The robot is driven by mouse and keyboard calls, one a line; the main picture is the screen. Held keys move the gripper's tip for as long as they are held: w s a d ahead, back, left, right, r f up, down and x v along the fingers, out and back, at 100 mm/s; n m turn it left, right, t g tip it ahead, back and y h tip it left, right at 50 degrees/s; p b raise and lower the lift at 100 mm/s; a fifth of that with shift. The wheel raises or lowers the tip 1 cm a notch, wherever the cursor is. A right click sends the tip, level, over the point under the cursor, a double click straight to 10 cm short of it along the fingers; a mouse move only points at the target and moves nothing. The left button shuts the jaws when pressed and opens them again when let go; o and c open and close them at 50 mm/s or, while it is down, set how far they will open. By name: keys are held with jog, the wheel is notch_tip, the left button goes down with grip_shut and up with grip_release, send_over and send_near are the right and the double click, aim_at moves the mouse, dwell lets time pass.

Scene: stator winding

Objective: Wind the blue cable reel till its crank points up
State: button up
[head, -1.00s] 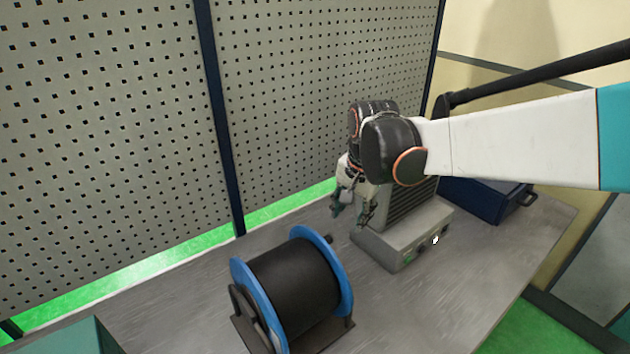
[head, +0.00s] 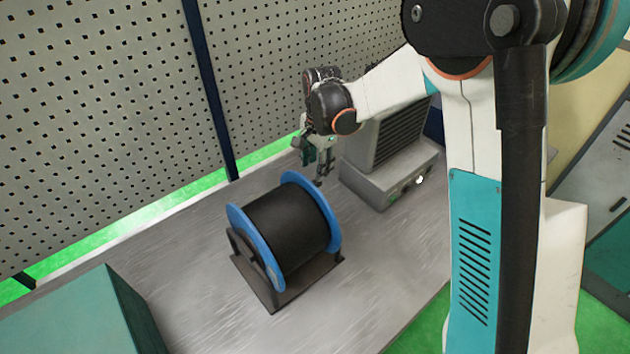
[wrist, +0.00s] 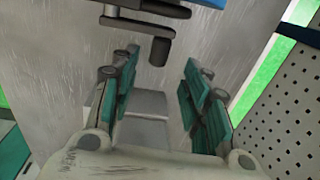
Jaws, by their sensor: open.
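The cable reel (head: 288,232) stands on the bench in the head view, with a black drum between two blue flanges (head: 256,248) and a dark stand under it. My gripper (head: 313,166) is at the reel's far right side, pointing down and open. In the wrist view a dark crank (wrist: 140,24) with a short rounded handle (wrist: 160,51) shows just beyond the fingertips of my gripper (wrist: 160,72). The handle lies roughly in line with the gap, and the jaws are not closed on it. In the head view the crank is mostly hidden behind the reel and gripper.
A grey machine with a finned block (head: 392,172) stands close to the right of my gripper. A teal box (head: 80,318) is at the front left. A perforated panel (head: 100,130) stands behind the bench (head: 200,290), whose front part is clear.

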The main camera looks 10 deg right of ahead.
aim_at(315, 181)
jog(key=f, duration=0.7)
jog(key=shift+w+a+b, duration=0.15)
jog(key=shift+w+b, duration=0.1)
jog(key=shift+b, duration=0.1)
jog(key=shift+c, duration=0.6)
grip_shut()
